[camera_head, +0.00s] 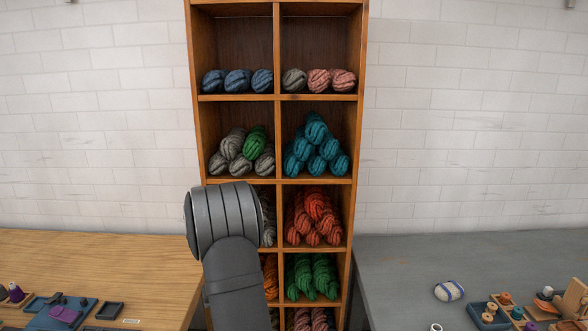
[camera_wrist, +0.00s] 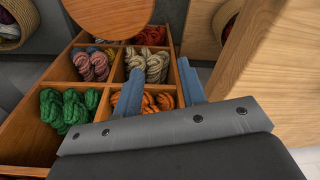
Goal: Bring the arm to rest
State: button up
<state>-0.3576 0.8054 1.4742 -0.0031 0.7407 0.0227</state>
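My gripper (camera_wrist: 158,84) shows in the wrist view with its two blue fingers spread apart and nothing between them. Beyond the fingers lie orange skeins (camera_wrist: 160,103) in a shelf compartment; the fingers and palm cover part of them. The wooden shelf (camera_head: 279,183) stands in the middle of the head view. My grey arm rises in front of its lower left column, and my gripper is hidden there. Green skeins (camera_head: 312,277) and red skeins (camera_head: 314,217) lie in the right column. Grey skeins in the third left compartment are mostly hidden by my arm.
Teal skeins (camera_head: 316,147) are stacked in the second right compartment. A wooden table (camera_head: 100,262) stands left and a grey table (camera_head: 410,270) right, both with small items near the front. In the wrist view, a round wooden piece (camera_wrist: 110,14) and a basket (camera_wrist: 18,22) are near the top.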

jog(key=s+d+f+m, duration=0.2)
jog(key=s+d, duration=0.1)
jog(key=d, duration=0.7)
jog(key=s+d+f+m, duration=0.1)
jog(key=s+d+f, duration=0.1)
jog(key=d, duration=0.8)
jog(key=shift+s+d+f+m, duration=0.15)
jog(key=shift+s+d+m, duration=0.2)
jog(key=shift+s, duration=0.45)
